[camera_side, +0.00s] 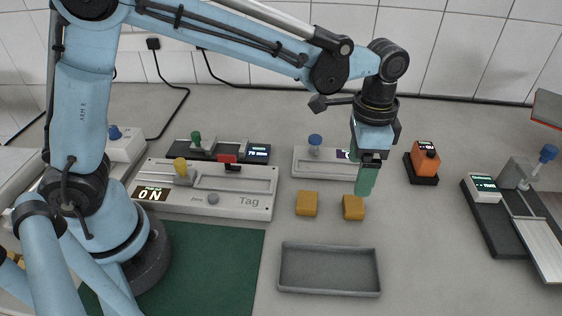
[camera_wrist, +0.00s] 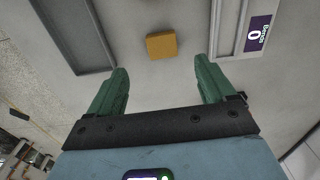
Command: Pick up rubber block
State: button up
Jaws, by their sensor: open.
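Two orange-yellow blocks lie on the grey table in the side view, a left one (camera_side: 307,203) and a right one (camera_side: 353,207). My gripper (camera_side: 366,184) points down with green fingers, close to the right block and seemingly above it. In the wrist view my gripper (camera_wrist: 162,80) has its fingers wide apart with nothing between them. One orange-yellow block (camera_wrist: 161,45) shows there beyond the fingertips, roughly centred across the gap. I cannot tell which of the two blocks it is.
A shallow grey tray (camera_side: 330,291) lies in front of the blocks, and a white panel (camera_side: 310,163) behind them. Bare table lies between the tray and the right-hand machine (camera_side: 515,210).

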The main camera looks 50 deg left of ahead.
send_over(354, 204)
jog(key=f, duration=0.4)
jog(key=shift+s+a, duration=0.2)
jog(key=shift+s, duration=0.05)
jog(key=shift+w+d+f, duration=0.1)
jog(key=shift+w+f, duration=0.05)
jog(key=shift+f, duration=1.2)
jog(key=shift+w+d+f, duration=0.1)
jog(key=shift+w+f, duration=0.05)
jog(key=shift+f, duration=1.2)
jog(key=c, duration=1.1)
jog(key=shift+r, duration=0.1)
jog(key=shift+c, duration=0.2)
